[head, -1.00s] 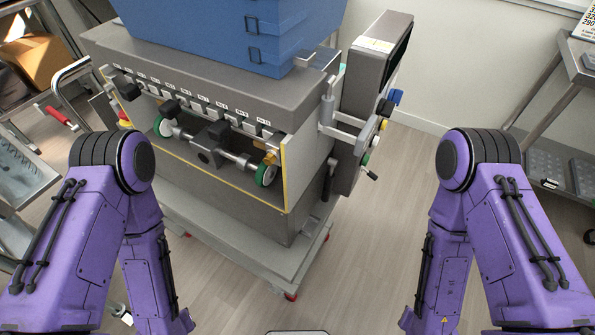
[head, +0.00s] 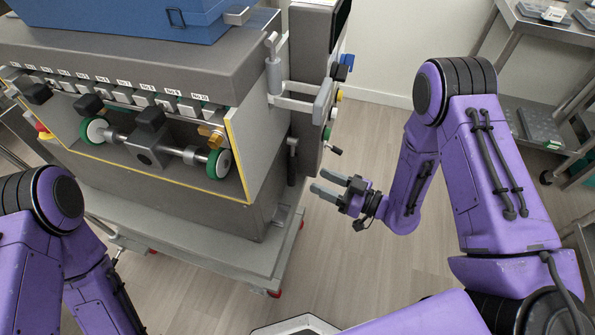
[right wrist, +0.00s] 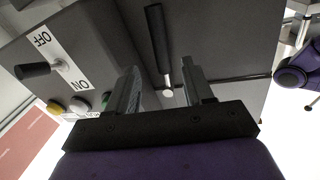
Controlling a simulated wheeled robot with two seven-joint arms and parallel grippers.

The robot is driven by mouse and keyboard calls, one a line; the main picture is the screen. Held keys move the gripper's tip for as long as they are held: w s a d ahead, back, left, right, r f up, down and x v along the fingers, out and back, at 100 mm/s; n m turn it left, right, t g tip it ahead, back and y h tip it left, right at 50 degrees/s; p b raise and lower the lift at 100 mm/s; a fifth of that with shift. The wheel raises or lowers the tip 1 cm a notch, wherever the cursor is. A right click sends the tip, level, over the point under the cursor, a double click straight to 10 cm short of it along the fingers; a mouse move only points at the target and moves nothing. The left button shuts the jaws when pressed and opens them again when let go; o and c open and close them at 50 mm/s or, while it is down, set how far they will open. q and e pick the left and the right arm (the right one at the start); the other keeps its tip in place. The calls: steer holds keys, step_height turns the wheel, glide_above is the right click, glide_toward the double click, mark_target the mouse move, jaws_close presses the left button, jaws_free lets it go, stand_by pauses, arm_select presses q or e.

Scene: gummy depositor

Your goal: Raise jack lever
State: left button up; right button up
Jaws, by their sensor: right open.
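The jack lever appears to be the dark upright handle (head: 292,165) on the right side of the machine. In the right wrist view, a black-gripped lever (right wrist: 157,40) with a bare metal end stands against the dark side panel. My right gripper (head: 319,181) is open and empty, just right of the lever in the head view, with its fingers pointing left toward the machine. In the right wrist view, the lever shows beyond and between the open fingertips (right wrist: 160,72), apparently without contact. My left gripper is out of view.
The control box (head: 312,60) juts from the machine's right side above the gripper. Its black-handled ON/OFF switch (right wrist: 35,70) and buttons show in the right wrist view. The base frame (head: 190,250) extends below. A metal shelf (head: 530,125) stands right, with open floor between.

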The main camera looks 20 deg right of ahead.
mark_target(292, 163)
steer(key=x, duration=0.8)
steer(key=shift+a+p, duration=0.15)
steer(key=shift+p, duration=0.2)
steer(key=shift+w, duration=0.1)
jaws_close()
